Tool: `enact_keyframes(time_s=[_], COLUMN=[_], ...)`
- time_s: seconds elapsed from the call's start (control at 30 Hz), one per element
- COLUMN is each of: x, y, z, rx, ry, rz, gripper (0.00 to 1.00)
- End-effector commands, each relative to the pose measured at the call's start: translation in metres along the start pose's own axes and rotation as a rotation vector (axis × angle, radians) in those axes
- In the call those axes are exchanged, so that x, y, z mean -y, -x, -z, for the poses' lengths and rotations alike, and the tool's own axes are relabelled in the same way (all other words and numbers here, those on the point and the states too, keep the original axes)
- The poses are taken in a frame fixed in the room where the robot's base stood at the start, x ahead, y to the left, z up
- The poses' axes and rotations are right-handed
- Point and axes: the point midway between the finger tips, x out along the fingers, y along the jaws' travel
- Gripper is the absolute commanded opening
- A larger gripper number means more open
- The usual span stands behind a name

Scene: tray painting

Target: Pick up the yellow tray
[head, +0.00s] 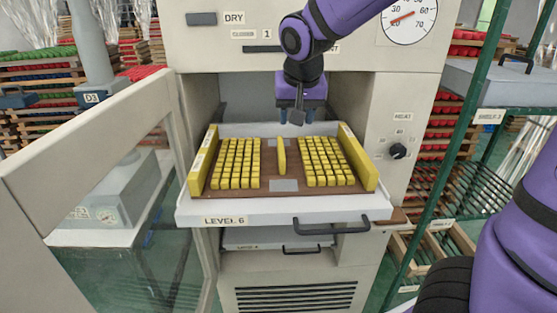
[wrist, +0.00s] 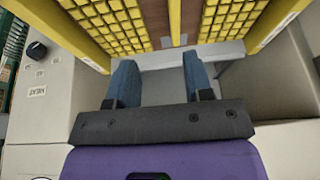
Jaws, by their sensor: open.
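The yellow tray (head: 195,176) has tall yellow side walls, a brown base and a thin upright yellow piece (head: 281,156) along its middle. Many small yellow blocks stand on it in two groups. It rests on a pulled-out white shelf marked LEVEL 6 (head: 265,217). My gripper (head: 291,118) is above the tray's back edge, pointing down, near the middle piece but apart from it. In the wrist view my gripper (wrist: 159,78) has two blue fingers spread with nothing between them. The middle piece (wrist: 174,22) lies just beyond the fingertips there.
The shelf has a dark handle (head: 330,226) in front. The cabinet's front (head: 340,60) is above and behind, with a knob (head: 398,151) at right. An open door (head: 90,150) stands at left. A green rack (head: 440,150) is at right.

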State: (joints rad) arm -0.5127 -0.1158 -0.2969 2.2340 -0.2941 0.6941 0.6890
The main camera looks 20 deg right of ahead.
Motion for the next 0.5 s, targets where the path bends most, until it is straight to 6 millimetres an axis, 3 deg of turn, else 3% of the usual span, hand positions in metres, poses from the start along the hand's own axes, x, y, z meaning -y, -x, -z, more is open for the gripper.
enact_keyframes(time_s=[0.2, 0.5], x=[0.028, 0.031], y=[-0.026, -0.062], z=[0.014, 0.017], rx=[-0.014, -0.016], ry=[-0.02, -0.027], rz=[-0.032, -0.039], gripper=[0.47, 0.47])
